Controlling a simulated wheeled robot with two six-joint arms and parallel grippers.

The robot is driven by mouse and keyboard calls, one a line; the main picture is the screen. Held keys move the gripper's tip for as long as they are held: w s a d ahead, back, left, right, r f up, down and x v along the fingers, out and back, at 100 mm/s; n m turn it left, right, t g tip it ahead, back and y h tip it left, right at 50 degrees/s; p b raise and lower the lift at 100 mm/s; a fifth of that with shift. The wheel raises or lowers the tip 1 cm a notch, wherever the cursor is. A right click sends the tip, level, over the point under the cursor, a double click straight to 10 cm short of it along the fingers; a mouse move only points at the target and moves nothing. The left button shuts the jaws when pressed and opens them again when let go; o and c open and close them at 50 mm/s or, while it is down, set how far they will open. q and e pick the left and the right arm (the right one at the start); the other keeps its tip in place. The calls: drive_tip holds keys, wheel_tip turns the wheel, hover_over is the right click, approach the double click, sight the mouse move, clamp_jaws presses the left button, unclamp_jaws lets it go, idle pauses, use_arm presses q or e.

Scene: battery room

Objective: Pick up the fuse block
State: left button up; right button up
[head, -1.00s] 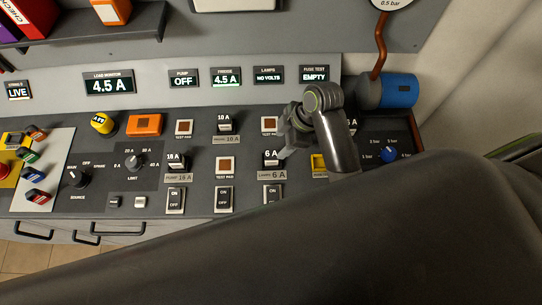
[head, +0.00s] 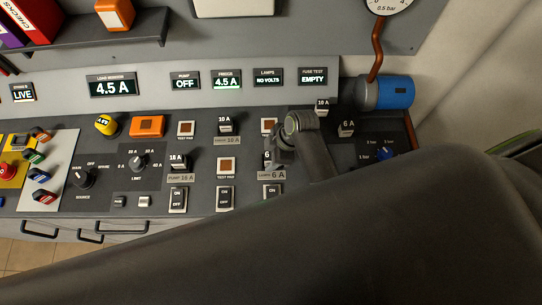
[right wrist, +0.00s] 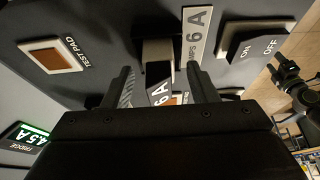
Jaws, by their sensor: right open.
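The 6 A fuse block (head: 267,158) is a small black block with a white-lettered top, standing on the dark panel above the "LAMPS 6 A" label. In the head view my right gripper (head: 279,152) is over it and hides part of it. In the right wrist view the fuse block (right wrist: 158,88) shows between the two open fingers of the right gripper (right wrist: 161,78), apart from both as far as I can see. Its lower part is partly hidden by the gripper body.
Close by are a test pad (head: 269,125) behind and an ON/OFF switch (head: 272,191) in front. Other fuse blocks stand at left (head: 178,161), behind (head: 225,125) and at right (head: 347,128). A blue cylinder (head: 394,92) lies at the back right.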

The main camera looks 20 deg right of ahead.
drive_tip(key=shift+c, duration=0.4)
drive_tip(key=c, duration=1)
drive_tip(key=shift+c, duration=0.2)
